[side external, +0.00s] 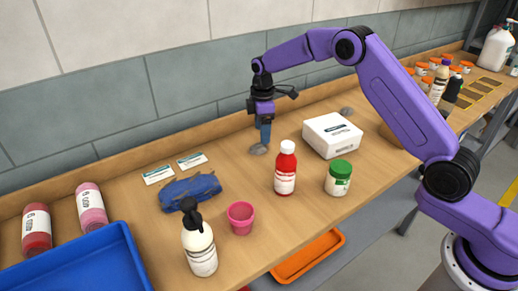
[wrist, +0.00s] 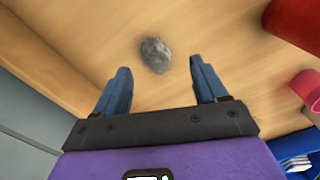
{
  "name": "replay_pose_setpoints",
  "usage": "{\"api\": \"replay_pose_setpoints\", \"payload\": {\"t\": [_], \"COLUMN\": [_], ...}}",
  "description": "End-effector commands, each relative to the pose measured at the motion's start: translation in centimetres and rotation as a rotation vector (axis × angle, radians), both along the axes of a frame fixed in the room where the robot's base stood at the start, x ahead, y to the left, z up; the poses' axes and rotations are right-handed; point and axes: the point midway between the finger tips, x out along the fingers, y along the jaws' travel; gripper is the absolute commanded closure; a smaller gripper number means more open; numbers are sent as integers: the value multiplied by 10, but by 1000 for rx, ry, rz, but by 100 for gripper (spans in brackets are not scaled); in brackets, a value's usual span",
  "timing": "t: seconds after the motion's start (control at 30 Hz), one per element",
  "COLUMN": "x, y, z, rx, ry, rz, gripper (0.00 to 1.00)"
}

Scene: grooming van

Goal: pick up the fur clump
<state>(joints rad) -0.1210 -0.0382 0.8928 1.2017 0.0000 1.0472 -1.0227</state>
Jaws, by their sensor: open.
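A grey fur clump (side external: 258,149) lies on the wooden counter (side external: 232,170) towards the wall, left of the red bottle. In the wrist view the fur clump (wrist: 155,54) lies beyond my fingertips, roughly between their lines and a little left of the middle. My gripper (side external: 265,140) points down close above the clump in the side view. Its blue fingers are apart with nothing between them in the wrist view (wrist: 160,80). A second grey clump (side external: 347,111) lies farther back, behind the white box.
Right of my gripper stand a red bottle (side external: 285,168), a white box (side external: 332,135) and a green-lidded jar (side external: 338,178). A pink cup (side external: 241,217), a pump bottle (side external: 198,240) and a blue cloth (side external: 190,191) are nearer. The tiled wall (side external: 190,80) rises close behind.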

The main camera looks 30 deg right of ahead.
Motion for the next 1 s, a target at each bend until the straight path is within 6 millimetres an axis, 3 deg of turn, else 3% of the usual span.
{"api": "replay_pose_setpoints", "payload": {"t": [0.23,0.5,0.83,0.87,1.0], "x": [1,6,7,7,7], "y": [0,2,1,1,1], "z": [-17,-52,-60,-60,-59], "rx": [-1,-1,0,0,0], "ry": [1,0,-3,-3,-3], "rz": [0,1,0,0,0], "gripper": [28,28,28,32,77]}}
